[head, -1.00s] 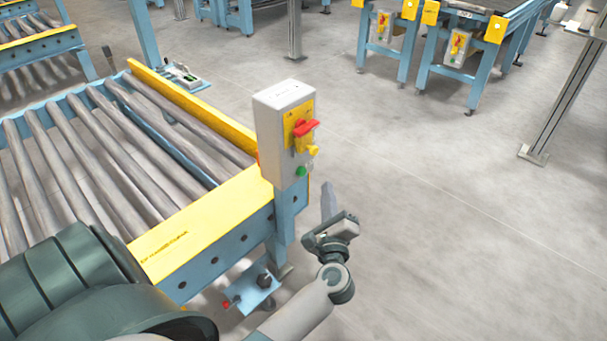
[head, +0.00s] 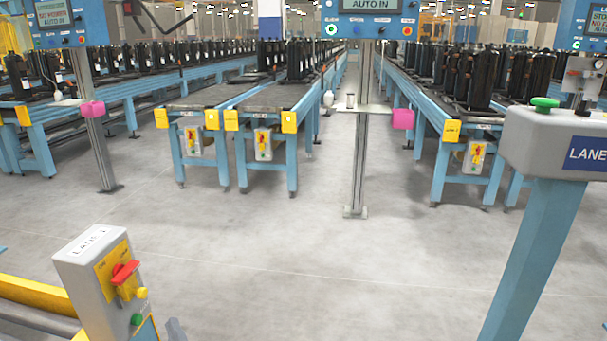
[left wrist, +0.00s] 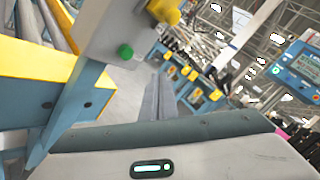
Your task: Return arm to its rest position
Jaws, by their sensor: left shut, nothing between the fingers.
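My left gripper (head: 175,329) shows only as a grey fingertip at the bottom edge of the head view, just right of the grey LANE 1 control box (head: 82,290). The rest of my left arm is below the picture. In the left wrist view the gripper's fingers (left wrist: 158,98) are together and empty, pointing away into the aisle. The control box (left wrist: 112,35), with its green button and yellow switch part, stands close by at upper left there. The fingers appear apart from it. My right gripper is not in view.
A yellow-and-blue conveyor end (left wrist: 40,85) lies left of the left gripper. A blue post with a grey LANE box (head: 560,140) stands at the right of the head view. Conveyors with black compressors (head: 470,75) fill the back.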

